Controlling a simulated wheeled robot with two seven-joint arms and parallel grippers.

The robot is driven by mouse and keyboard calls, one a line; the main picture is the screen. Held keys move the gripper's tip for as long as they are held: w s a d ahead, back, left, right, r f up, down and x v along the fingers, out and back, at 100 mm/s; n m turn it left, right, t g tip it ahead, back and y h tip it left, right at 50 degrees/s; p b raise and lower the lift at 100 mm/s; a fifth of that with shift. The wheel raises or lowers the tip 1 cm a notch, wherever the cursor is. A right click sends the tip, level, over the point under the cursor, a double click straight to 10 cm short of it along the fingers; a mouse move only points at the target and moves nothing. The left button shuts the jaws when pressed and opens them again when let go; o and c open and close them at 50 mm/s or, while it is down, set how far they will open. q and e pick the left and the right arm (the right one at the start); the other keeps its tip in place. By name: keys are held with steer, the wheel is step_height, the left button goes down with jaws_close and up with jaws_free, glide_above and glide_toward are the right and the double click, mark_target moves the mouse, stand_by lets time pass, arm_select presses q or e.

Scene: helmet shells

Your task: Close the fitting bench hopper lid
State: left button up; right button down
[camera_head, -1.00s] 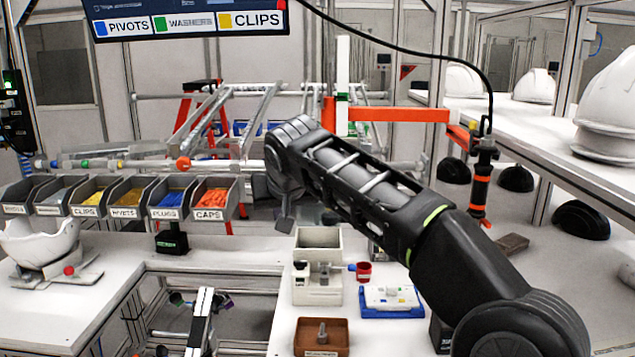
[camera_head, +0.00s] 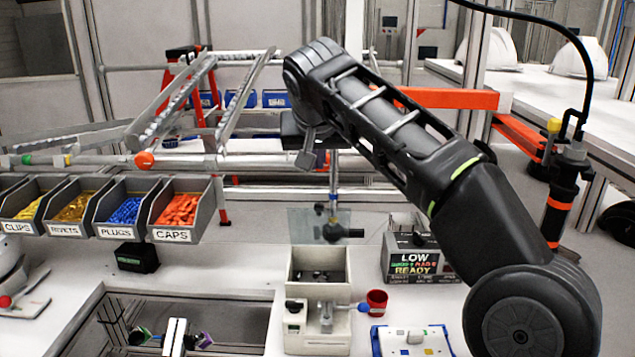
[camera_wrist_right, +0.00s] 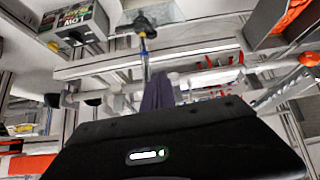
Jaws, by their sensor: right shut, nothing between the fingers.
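The hopper (camera_head: 292,270) is a beige open-topped box at the middle of the bench in the head view, with small grey parts inside. Its clear lid (camera_head: 300,226) stands raised behind the opening and carries a black knob (camera_head: 333,231). The lid (camera_wrist_right: 172,10) and its knob (camera_wrist_right: 145,23) also show at the top of the right wrist view. My right gripper (camera_head: 307,160) is shut and empty, above and behind the lid, with no visible contact. Its dark fingers (camera_wrist_right: 157,92) show in the wrist view. My left gripper is not in view.
A box with a "LOW" display (camera_head: 416,263) stands right of the hopper. A red cup (camera_head: 377,301) and a blue-edged tray (camera_head: 378,341) are in front. Part bins (camera_head: 176,236) are at left. A rod (camera_head: 333,185) rises behind the lid.

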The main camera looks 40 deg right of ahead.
mark_target(318, 204)
steer(key=f, duration=0.2)
steer(key=w+d+f+p, duration=0.1)
steer(key=f, duration=0.2)
steer(key=w+d+f, duration=0.1)
steer(key=f, duration=0.2)
steer(key=shift+w+f+p, duration=0.15)
steer(key=shift+p, duration=0.15)
steer(key=shift+a+f, duration=0.15)
steer(key=shift+f, duration=0.1)
stand_by(0.5)
